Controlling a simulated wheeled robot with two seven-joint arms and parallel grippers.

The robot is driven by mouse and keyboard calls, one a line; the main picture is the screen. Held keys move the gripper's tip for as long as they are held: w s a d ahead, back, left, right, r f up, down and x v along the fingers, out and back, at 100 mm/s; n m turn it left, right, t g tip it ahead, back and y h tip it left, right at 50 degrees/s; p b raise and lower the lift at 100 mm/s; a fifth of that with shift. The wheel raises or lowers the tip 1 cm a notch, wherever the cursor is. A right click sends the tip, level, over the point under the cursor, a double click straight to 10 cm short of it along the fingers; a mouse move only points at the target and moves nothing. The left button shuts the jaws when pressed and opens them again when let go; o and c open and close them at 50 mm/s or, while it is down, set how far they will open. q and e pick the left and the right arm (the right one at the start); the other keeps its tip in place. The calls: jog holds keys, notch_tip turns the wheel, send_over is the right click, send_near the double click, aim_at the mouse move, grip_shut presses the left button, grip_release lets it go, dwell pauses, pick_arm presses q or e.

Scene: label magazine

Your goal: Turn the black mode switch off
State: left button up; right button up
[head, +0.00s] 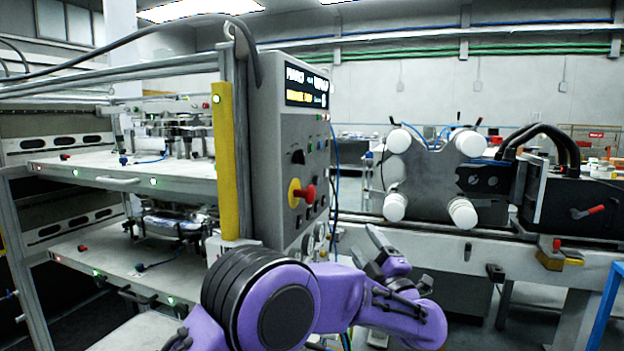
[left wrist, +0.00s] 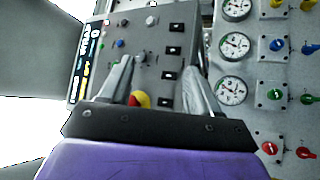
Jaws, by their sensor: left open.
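The black mode switch (head: 298,157) is on the front of a grey control box (head: 262,150), below its lit display (head: 307,85). It sits above a red handle on a yellow plate (head: 303,193). My left gripper (head: 385,248) is open and empty, in front of the box and lower right of the switch in the head view. In the left wrist view its two fingers (left wrist: 160,80) stand apart before the panel, with the red and yellow handle (left wrist: 140,98) between them. I cannot surely pick out the black switch there; a finger may hide it. My right gripper is not in view.
Several pressure gauges (left wrist: 232,92) and coloured valve handles (left wrist: 274,94) sit beside the panel in the left wrist view. A yellow post (head: 225,160) and metal shelves (head: 120,180) stand left of the box. A machine with white rollers (head: 435,175) stands to the right.

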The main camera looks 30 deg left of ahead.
pick_arm(q)
jog(key=s+r+n+g+y, duration=0.3)
jog(key=r+n+g, duration=0.3)
jog(key=r+n, duration=0.3)
jog(key=n+g+h, duration=0.2)
jog(key=n+g, duration=0.2)
jog(key=n, duration=0.1)
send_near(304, 159)
jog(key=a, duration=0.5)
jog(key=w+a+r+p, duration=0.1)
jog(key=a, duration=0.1)
jog(key=shift+a, duration=0.35)
jog(key=shift+w+a, duration=0.15)
jog(key=shift+a, duration=0.1)
jog(key=c, duration=1)
jog(key=shift+c, duration=0.2)
